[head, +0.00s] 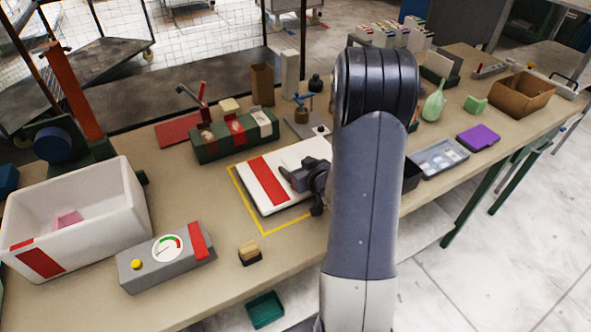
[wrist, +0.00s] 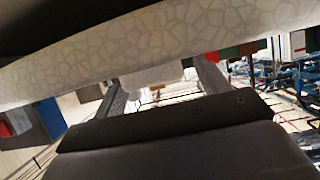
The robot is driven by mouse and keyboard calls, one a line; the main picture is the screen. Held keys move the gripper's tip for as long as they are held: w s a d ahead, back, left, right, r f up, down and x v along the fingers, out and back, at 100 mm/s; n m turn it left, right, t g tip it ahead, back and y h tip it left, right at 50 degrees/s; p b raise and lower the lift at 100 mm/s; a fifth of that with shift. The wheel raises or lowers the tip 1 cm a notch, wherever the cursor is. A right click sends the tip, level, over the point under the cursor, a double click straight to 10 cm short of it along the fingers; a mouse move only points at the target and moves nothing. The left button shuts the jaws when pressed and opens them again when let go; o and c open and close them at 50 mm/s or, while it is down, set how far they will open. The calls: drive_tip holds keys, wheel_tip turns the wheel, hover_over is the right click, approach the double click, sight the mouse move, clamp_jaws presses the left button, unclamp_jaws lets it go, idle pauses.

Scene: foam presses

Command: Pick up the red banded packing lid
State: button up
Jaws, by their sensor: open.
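The packing lid (head: 265,180) is a flat white slab with a broad red band across it. In the head view it lies over a yellow outlined area in the middle of the table, left of my arm. My gripper (head: 300,180) is at the lid's right part, its fingers open. In the wrist view a white, crackle-textured foam edge (wrist: 150,55) crosses above and close to the open fingers of my gripper (wrist: 160,88). Whether the fingers touch the lid cannot be told. My arm hides the table to the right of the lid.
A white foam box (head: 125,205) with a red band stands at left. A grey gauge box (head: 135,272) and a small brush-like block (head: 249,253) lie in front. A green rack (head: 210,152) stands behind the lid. A grey tray (head: 455,168) and purple item (head: 478,139) lie right.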

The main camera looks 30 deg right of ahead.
drive_tip(key=c, duration=1.1)
drive_tip(key=shift+o, duration=0.2)
